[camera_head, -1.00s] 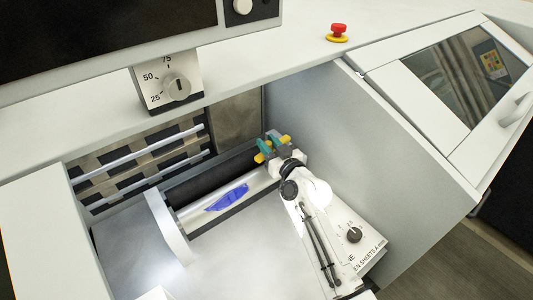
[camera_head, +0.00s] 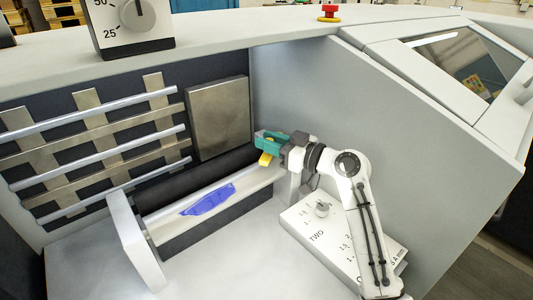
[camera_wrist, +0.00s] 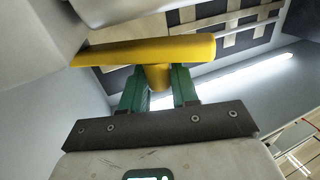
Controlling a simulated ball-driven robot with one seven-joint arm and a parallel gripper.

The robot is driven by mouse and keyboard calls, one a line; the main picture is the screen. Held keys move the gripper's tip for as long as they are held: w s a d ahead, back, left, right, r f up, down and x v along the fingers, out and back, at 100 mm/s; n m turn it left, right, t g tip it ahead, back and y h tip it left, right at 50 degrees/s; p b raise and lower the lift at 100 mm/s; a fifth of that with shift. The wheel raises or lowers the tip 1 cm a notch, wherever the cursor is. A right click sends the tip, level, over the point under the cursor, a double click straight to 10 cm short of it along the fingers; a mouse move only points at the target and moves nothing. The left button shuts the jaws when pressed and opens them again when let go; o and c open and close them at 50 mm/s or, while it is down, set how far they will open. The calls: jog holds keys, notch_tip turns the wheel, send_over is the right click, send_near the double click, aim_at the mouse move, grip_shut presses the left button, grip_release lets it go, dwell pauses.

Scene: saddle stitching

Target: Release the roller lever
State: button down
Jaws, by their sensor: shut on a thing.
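The roller lever (camera_wrist: 150,52) is a yellow bar with a short yellow stem in the wrist view. My gripper (camera_wrist: 160,80) has its two green fingers on either side of the stem, shut on it. In the head view, my gripper (camera_head: 262,143) is at the right end of the roller, beside the grey wall. Part of the yellow lever (camera_head: 265,159) shows just below the fingers there. The fingers and wrist hide the rest of it in that view.
A pale roller (camera_head: 170,212) with a blue smear (camera_head: 208,200) lies left of my gripper. A white curved bracket (camera_head: 136,245) stands at its left end. A white dial box (camera_head: 315,240) sits close under my arm. A grey side wall (camera_head: 370,120) rises to the right.

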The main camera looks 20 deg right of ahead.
jog(key=shift+s+d+f+n+g+y+b, duration=0.1)
jog(key=shift+d+n+g+y+b, duration=0.1)
jog(key=shift+n+g+y+b, duration=0.4)
jog(key=shift+s+b, duration=0.1)
jog(key=shift+b, duration=0.3)
jog(key=c, duration=1)
grip_release()
jog(key=shift+d, duration=0.1)
jog(key=shift+o, duration=0.2)
notch_tip(320, 180, up, 3)
jog(key=shift+r+p, duration=0.1)
jog(key=shift+p, duration=0.2)
jog(key=s+r+p, duration=0.2)
jog(key=s+r, duration=0.8)
jog(key=s, duration=0.4)
jog(key=shift+a, duration=0.25)
